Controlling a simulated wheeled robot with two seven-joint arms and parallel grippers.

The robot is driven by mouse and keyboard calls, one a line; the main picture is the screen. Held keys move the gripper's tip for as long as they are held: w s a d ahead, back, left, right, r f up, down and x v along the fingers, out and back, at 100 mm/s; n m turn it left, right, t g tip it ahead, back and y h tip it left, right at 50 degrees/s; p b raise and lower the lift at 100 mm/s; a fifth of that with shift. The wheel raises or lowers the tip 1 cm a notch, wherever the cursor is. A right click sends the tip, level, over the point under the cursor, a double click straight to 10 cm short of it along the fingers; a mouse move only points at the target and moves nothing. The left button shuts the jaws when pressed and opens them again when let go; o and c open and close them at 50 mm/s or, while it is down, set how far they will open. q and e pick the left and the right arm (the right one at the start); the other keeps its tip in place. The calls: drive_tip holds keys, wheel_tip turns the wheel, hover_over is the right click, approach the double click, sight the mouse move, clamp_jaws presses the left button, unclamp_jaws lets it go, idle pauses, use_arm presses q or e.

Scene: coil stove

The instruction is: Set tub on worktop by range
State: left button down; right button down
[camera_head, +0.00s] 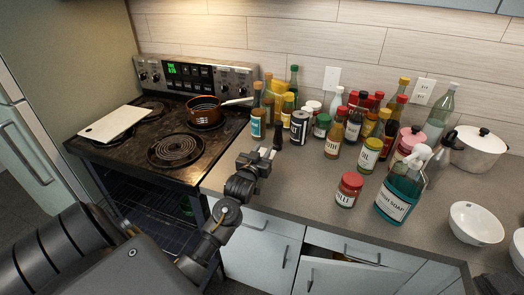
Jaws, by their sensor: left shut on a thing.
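My left gripper (261,155) is above the front left corner of the grey worktop (295,185), just right of the range (170,150). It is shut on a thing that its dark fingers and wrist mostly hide. I cannot make out the thing's shape or label, and I cannot pick out a tub for certain anywhere in view.
Several bottles and jars crowd the worktop's back, with a dark can (299,127) nearest the gripper. A red-lidded jar (348,190) and soap bottle (397,190) stand farther right. A copper pan (204,112) and white board (112,123) are on the range.

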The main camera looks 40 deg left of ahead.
use_arm(q)
drive_tip(key=c, duration=1.1)
unclamp_jaws()
drive_tip(key=shift+f, duration=0.1)
drive_tip(key=shift+b+v, duration=1.3)
drive_tip(key=shift+v, duration=4.75)
drive_tip(key=shift+w, duration=0.1)
